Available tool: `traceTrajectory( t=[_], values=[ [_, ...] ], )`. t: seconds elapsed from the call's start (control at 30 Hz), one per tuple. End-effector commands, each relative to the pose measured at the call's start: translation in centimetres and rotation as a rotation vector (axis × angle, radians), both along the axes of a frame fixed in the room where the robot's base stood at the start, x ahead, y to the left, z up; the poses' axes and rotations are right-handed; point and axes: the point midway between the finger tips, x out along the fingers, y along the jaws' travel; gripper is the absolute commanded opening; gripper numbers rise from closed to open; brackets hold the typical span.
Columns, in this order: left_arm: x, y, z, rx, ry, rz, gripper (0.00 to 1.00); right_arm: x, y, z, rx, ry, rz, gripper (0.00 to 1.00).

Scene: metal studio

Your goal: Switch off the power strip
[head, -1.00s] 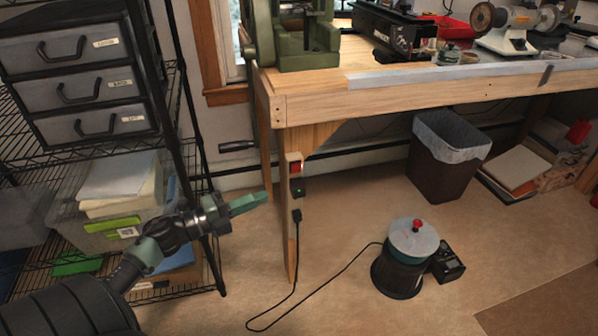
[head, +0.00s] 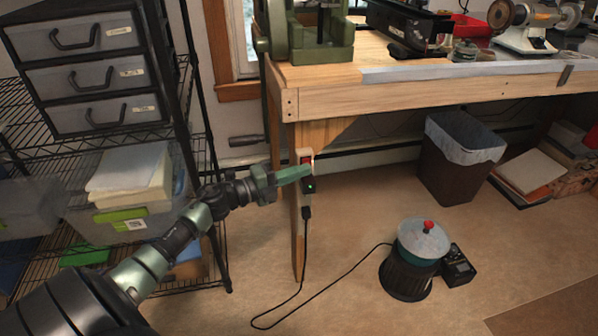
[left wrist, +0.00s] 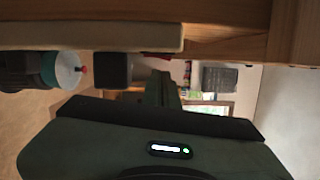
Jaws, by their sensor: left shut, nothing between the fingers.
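The power strip (head: 304,211) is a narrow beige strip upright on the front leg of the workbench. Its red switch (head: 306,158) is near its top, and a black plug with a green light (head: 309,186) sits below it. My left gripper (head: 309,172) is shut and empty, its green fingers pointing right, with the tips just below the red switch in the picture. They cover part of the strip; I cannot tell whether they touch it. In the left wrist view, the fingers (left wrist: 162,88) are beside a dark block under a pale bar. My right gripper is not in view.
A black cord runs from the strip to a tumbler (head: 408,268) on the floor. The wire shelf with drawers (head: 90,75) stands left of my arm. The workbench (head: 400,92) overhangs above. A bin (head: 455,170) stands beneath it. The floor in front is mostly clear.

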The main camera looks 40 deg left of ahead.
Motion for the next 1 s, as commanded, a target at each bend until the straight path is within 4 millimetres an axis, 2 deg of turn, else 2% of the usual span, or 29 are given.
traceTrajectory(
  t=[0.2, 0.53, 0.63, 0.7, 0.77, 1.0],
  values=[
    [0.6, 0.7, 0.2, 0.0, -0.001, 0.0, 0.0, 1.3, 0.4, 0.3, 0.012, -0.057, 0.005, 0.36],
    [0.6, 0.7, 0.2, -0.001, 0.001, -0.001, 0.0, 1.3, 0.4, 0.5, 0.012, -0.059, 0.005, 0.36],
    [0.7, 0.9, 0.5, -0.016, 0.013, -0.001, 0.0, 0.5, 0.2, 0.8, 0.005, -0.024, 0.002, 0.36],
    [0.9, 1.1, 0.9, -0.04, 0.037, 0.0, 0.0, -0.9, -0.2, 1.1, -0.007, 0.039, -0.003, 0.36],
    [0.9, 1.1, 0.3, -0.044, 0.037, 0.0, 0.0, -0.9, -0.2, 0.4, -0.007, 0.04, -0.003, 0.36],
    [0.9, 1.2, 0.4, -0.042, 0.034, 0.003, 0.0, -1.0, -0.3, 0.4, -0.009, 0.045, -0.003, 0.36]
  ],
)
